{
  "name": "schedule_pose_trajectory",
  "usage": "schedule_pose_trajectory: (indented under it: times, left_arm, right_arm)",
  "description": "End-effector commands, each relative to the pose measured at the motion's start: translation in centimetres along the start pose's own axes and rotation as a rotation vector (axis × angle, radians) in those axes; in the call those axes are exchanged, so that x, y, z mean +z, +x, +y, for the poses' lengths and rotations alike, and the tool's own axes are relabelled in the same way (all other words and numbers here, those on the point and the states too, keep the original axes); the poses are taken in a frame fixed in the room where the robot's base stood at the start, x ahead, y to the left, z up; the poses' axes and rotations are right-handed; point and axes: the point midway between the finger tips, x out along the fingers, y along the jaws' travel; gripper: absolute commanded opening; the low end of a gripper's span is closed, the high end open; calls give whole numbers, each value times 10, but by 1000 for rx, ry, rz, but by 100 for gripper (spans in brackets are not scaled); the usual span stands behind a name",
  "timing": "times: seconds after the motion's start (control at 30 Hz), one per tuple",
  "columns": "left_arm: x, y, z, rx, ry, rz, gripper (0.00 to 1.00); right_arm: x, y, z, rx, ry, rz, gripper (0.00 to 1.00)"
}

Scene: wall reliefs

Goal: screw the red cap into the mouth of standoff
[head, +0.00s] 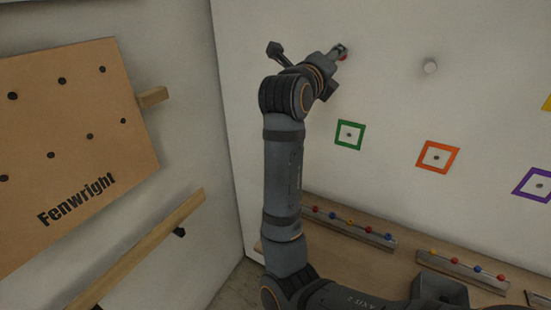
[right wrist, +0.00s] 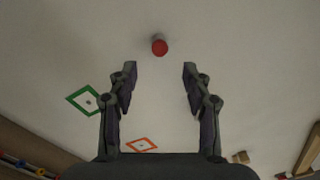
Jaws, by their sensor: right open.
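The red cap (right wrist: 160,48) is in the right wrist view, ahead of and between my open fingertips. A short grey standoff (right wrist: 157,37) shows just behind it against the white wall, and the cap appears to be at its end. How deep the cap sits in the mouth cannot be told. My right gripper (right wrist: 160,70) is open with nothing between its fingers. My left gripper is out of view.
A pale round knob (head: 430,67) sticks out of the wall to the right. Green (head: 350,135), orange (head: 437,157) and purple (head: 535,185) framed squares are below. A bench (head: 330,212) with bead-topped racks stands underneath. A Fenwright board (head: 75,150) and a wooden rail (head: 140,250) are at left.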

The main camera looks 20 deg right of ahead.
Motion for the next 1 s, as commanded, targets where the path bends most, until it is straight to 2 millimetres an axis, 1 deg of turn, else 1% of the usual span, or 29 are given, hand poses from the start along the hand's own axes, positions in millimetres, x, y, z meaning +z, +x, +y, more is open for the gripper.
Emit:
schedule_pose_trajectory:
  times: [0.03, 0.2, 0.47, 0.77, 1.0]
  left_arm:
    - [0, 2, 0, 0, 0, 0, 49]
    - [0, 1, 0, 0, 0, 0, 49]
    - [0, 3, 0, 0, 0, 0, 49]
    - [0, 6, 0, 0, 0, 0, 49]
    - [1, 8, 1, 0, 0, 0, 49]
  right_arm:
    - [2, 2, 12, 26, -3, -6, 49]
    - [8, 9, 49, 120, -6, -25, 49]
    - [12, 15, 109, 299, -24, -69, 49]
    - [9, 15, 179, 551, -84, -137, 49]
    - [0, 8, 235, 782, -177, -206, 49]
